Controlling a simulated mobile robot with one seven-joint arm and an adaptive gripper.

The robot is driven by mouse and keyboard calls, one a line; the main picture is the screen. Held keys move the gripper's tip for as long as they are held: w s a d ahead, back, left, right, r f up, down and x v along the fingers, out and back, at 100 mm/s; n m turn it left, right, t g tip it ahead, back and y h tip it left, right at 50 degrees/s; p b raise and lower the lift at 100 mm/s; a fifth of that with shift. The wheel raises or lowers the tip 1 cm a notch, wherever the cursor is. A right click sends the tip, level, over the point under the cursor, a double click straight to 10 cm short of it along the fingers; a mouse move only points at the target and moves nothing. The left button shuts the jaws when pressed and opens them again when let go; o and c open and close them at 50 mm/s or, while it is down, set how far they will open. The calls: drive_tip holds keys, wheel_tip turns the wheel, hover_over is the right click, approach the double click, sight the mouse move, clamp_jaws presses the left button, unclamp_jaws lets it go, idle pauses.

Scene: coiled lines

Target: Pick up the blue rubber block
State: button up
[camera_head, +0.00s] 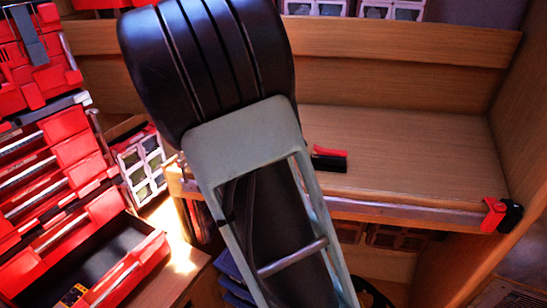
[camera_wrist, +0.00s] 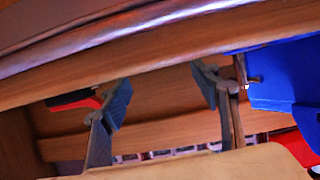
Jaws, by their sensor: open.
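I cannot pick out the blue rubber block for certain in either view. A large blue shape (camera_wrist: 285,78) fills the right side of the wrist view, cut off by the frame edge; I cannot tell what it is. My gripper (camera_wrist: 163,92) shows in the wrist view with its two fingers, with blue-grey pads, spread apart. Nothing shows held between them; wooden boards lie behind the gap. In the head view my arm covers the middle of the picture, and my gripper is hidden.
A wooden workbench (camera_head: 420,165) has a metal-edged front. A red and black tool (camera_head: 329,158) lies on it beside my arm, and a red and black clamp (camera_head: 502,214) sits at its right corner. A red drawer cabinet (camera_head: 50,170) stands open at left. The bench's right half is clear.

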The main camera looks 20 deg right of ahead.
drive_tip(key=shift+x, duration=2.9)
drive_tip(key=shift+s+d+r, duration=0.1)
drive_tip(key=shift+d, duration=0.1)
drive_tip(key=c, duration=1.3)
